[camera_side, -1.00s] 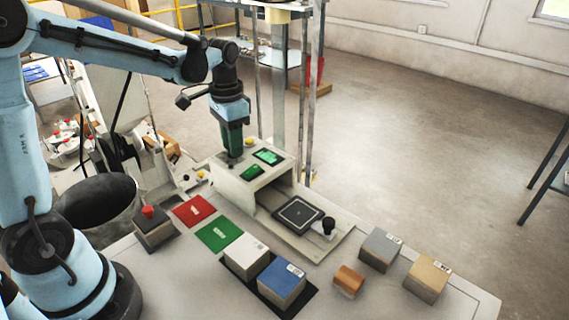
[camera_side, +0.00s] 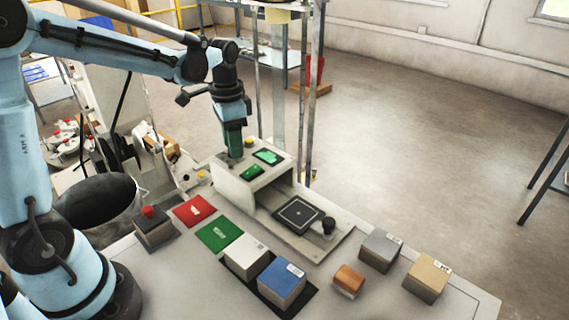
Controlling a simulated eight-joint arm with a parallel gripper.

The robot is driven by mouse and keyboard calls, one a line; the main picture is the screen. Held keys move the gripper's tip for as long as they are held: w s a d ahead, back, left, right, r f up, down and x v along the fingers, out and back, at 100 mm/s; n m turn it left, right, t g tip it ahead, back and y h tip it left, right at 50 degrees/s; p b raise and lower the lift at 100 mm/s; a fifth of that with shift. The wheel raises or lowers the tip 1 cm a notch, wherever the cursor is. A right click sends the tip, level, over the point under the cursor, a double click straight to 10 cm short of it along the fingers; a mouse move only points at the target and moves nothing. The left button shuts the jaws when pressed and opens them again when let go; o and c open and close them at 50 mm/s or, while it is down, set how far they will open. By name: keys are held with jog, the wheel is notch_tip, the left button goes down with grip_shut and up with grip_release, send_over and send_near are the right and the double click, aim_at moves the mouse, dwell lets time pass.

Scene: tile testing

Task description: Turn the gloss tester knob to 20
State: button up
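The gloss tester (camera_side: 236,190) is a beige box on the table with green displays (camera_side: 267,157) on its top and a flat tray (camera_side: 299,214) with a dark square plate in front. My gripper (camera_side: 234,152) points straight down at the back left of the tester's top, where the knob seems to be. The fingers cover that spot, so the knob and its setting are hidden. The fingertips are too small to tell whether they are open or shut.
A red mat (camera_side: 194,211) and a green mat (camera_side: 219,234) lie left of the tester. White (camera_side: 246,257), blue (camera_side: 281,284), grey (camera_side: 380,250) and tan (camera_side: 427,279) blocks and a small orange-brown block (camera_side: 348,281) stand in front. A red-button box (camera_side: 153,229) stands at left.

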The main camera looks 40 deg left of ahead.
jog(key=shift+o, duration=0.8)
jog(key=shift+r, duration=0.1)
notch_tip(320, 180, up, 12)
jog(key=shift+s, duration=0.1)
jog(key=s+d+f+n+t, duration=0.4)
jog(key=s+d+f+t, duration=0.3)
jog(key=s+f, duration=0.2)
jog(key=shift+d+n, duration=0.25)
jog(key=shift+n, duration=0.05)
